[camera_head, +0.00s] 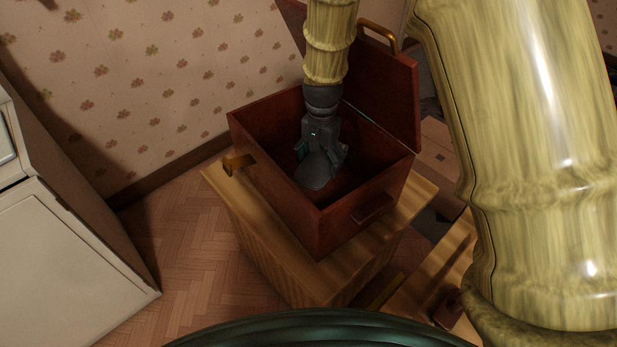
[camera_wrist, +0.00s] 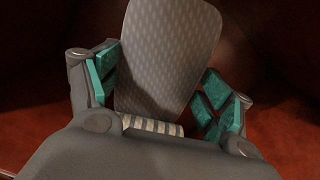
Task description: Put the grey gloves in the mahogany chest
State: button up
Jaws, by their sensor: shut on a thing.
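The mahogany chest (camera_head: 290,214) is a red-brown box with its lid raised. It stands on a wooden stand. My gripper (camera_head: 322,155) reaches down inside the open chest. It is shut on the grey gloves (camera_head: 314,172), a flat grey piece with a rounded end. In the wrist view the grey gloves (camera_wrist: 170,55) show a fine pattern, with a striped band at the gripper end, between the teal pads of my gripper (camera_wrist: 160,105). The red-brown chest interior (camera_wrist: 40,125) surrounds them. I cannot tell whether the gloves touch the chest floor.
The wooden stand (camera_head: 268,258) sits on a parquet floor (camera_head: 185,240). The raised lid (camera_head: 385,85) is behind and to the right of my gripper. A brass handle (camera_head: 238,163) sticks out from the chest's left side. A pale cabinet (camera_head: 70,260) is at the left.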

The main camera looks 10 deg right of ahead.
jog(key=shift+d+f, duration=0.35)
jog(key=shift+f, duration=0.35)
jog(key=f, duration=0.5)
jog(key=shift+w+a+f+b, duration=0.15)
jog(key=shift+a+f+b, duration=0.1)
jog(key=shift+b, duration=0.15)
jog(key=shift+f, duration=2)
jog(key=shift+f, duration=0.1)
jog(key=o, duration=1)
notch_tip(320, 180, up, 12)
jog(key=shift+r+p, duration=0.1)
jog(key=shift+p, duration=0.3)
